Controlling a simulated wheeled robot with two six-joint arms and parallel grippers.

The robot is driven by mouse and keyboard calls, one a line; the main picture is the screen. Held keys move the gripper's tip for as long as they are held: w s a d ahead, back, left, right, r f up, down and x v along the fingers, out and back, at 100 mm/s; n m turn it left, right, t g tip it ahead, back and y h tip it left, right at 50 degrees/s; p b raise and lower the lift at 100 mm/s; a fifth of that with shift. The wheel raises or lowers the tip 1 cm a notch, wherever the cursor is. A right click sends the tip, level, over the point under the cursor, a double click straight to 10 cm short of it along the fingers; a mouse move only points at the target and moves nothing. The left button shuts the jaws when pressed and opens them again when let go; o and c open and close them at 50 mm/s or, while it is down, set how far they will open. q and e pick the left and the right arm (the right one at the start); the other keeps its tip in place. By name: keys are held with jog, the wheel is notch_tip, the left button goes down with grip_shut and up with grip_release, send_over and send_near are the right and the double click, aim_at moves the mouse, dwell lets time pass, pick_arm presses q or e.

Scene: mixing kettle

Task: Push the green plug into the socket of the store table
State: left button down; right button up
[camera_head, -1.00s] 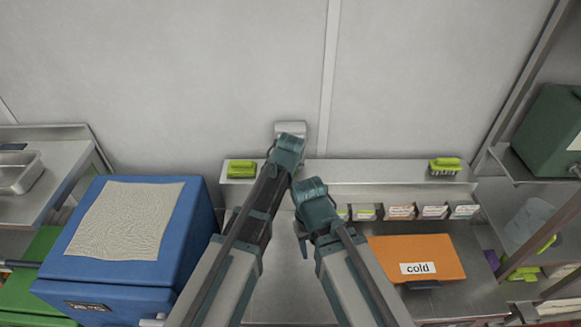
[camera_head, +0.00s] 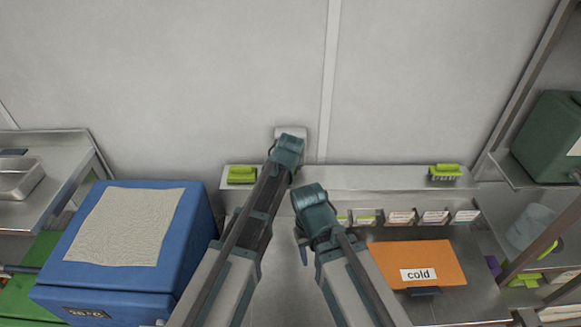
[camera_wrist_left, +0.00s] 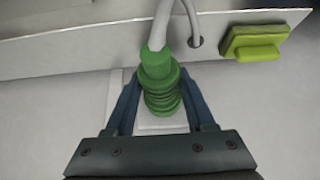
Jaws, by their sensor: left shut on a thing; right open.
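The green plug (camera_wrist_left: 160,85), ribbed and with a grey cable, is between the blue fingers of my left gripper (camera_wrist_left: 166,112) in the left wrist view. The gripper is shut on it. A white socket box (camera_wrist_left: 162,128) on the wall lies right behind the plug's ribbed end; I cannot tell how deep the plug sits in it. In the head view the top of the socket box (camera_head: 290,131) shows above my left wrist, which hides the plug and fingertips. My right gripper (camera_head: 303,246) is open and empty, low over the store table (camera_head: 278,285).
A blue box (camera_head: 140,245) stands left. An orange "cold" board (camera_head: 420,262) and label cards (camera_head: 435,217) lie right.

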pick_arm(q)
jog(key=shift+w, duration=0.4)
grip_release()
dwell(0.5)
jog(key=shift+s+r, duration=0.1)
jog(key=shift+s, duration=0.05)
jog(key=p+v, duration=0.5)
jog(key=v, duration=0.1)
jog(key=shift+s+r+p, duration=0.25)
jog(key=shift+r+p, duration=0.05)
jog(key=shift+p, duration=0.1)
dwell(0.5)
jog(key=s+a+f+g, duration=0.2)
jog(key=s+a+g, duration=0.1)
jog(key=s+a, duration=0.7)
jog(key=s+a+f+g, duration=0.25)
jog(key=s+a, duration=0.45)
jog(key=s, duration=0.5)
jog(key=s+d+f+m+b, duration=0.2)
jog(key=d+f+b, duration=0.3)
jog(key=f+b, duration=0.3)
jog(key=s+d+f+m+g+y+b, duration=0.1)
jog(key=s+d+f+b, duration=0.2)
jog(key=d+f+b, duration=0.3)
notch_tip(320, 180, down, 3)
jog(key=b, duration=0.3)
jog(key=shift+d+m+b, duration=0.15)
jog(key=shift+m+b, duration=0.25)
